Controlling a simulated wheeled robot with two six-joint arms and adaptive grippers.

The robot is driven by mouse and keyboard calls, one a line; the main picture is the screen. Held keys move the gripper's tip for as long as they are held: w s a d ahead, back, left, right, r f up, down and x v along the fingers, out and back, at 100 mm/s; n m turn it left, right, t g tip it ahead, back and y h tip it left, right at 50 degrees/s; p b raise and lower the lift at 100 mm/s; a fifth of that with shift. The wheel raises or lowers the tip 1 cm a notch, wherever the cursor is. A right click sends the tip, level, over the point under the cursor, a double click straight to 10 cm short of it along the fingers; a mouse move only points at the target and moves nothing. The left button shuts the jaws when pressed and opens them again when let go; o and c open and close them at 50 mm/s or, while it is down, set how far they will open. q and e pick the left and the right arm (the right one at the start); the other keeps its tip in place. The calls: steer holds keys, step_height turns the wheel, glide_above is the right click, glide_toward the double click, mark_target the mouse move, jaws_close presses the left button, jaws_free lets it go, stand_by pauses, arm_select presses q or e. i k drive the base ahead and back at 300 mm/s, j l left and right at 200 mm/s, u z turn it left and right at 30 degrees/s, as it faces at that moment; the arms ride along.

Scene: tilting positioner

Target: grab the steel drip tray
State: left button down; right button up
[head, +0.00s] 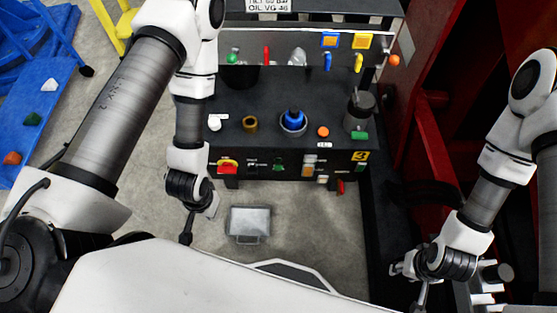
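The steel drip tray (249,221) is a small grey rectangular pan with a handle on its near side. It appears to lie on the floor in front of the black bench, in the lower middle of the head view. My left gripper (199,223) points down just left of the tray, apart from it, with its fingers spread and nothing between them. My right gripper (410,283) is at the lower right, far from the tray, with its fingers spread and no object seen between them.
The black bench (270,90) carries a blue knob (293,118), a brass ring (250,124), a dark cylinder (359,109) and several coloured levers. A red frame (412,120) stands at right. Blue steps (35,105) and a yellow stand (117,25) are at left. Grey floor around the tray is clear.

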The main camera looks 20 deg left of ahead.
mark_target(252, 222)
steer(key=k+j, duration=1.2)
steer(key=i+l+u, duration=0.55)
steer(key=i+l, duration=0.15)
steer(key=l, duration=0.15)
